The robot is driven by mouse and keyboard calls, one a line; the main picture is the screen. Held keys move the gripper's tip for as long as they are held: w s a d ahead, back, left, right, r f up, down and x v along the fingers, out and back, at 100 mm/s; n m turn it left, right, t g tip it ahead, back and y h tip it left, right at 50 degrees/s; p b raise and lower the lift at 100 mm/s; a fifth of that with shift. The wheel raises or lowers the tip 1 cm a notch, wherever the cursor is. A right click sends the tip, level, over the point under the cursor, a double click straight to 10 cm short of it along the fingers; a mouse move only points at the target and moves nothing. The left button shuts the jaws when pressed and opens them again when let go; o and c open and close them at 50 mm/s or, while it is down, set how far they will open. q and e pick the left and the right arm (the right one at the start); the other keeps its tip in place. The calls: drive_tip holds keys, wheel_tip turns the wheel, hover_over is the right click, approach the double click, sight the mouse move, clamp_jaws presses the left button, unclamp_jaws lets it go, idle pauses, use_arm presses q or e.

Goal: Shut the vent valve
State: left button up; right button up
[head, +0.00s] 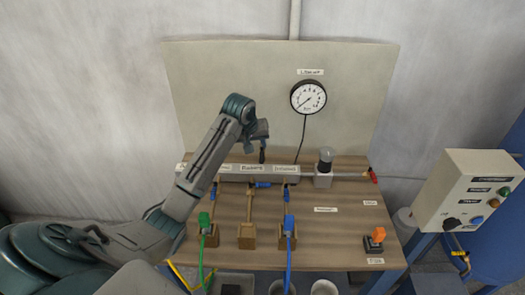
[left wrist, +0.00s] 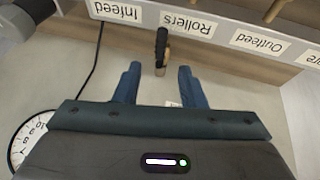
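A small valve with a black lever and a brass body (left wrist: 161,50) stands behind the labelled manifold, above the Rollers label; its own label is not readable, so I cannot confirm it is the vent valve. The dark lever (head: 262,156) also shows in the head view, upright just under my left gripper (head: 262,131). In the left wrist view my left gripper (left wrist: 160,87) has its two blue fingers apart, with the lever beyond their tips and nothing held. A red handle (head: 374,176) sits at the manifold's right end. My right gripper is out of view.
The manifold (head: 312,171) has blue-handled valves (head: 263,185) in front. Green (head: 204,220) and blue (head: 289,222) hose connectors, an orange knob (head: 375,236) and a regulator (head: 325,160) stand on the wooden bench. A pressure gauge (head: 308,97) hangs behind; a control box (head: 468,197) is right.

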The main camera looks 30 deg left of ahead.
sight(261, 156)
use_arm(q)
drive_tip(key=p+x, duration=0.2)
drive_tip(key=x, duration=0.6)
drive_tip(key=shift+f, duration=0.15)
drive_tip(key=shift+s, duration=0.1)
clamp_jaws()
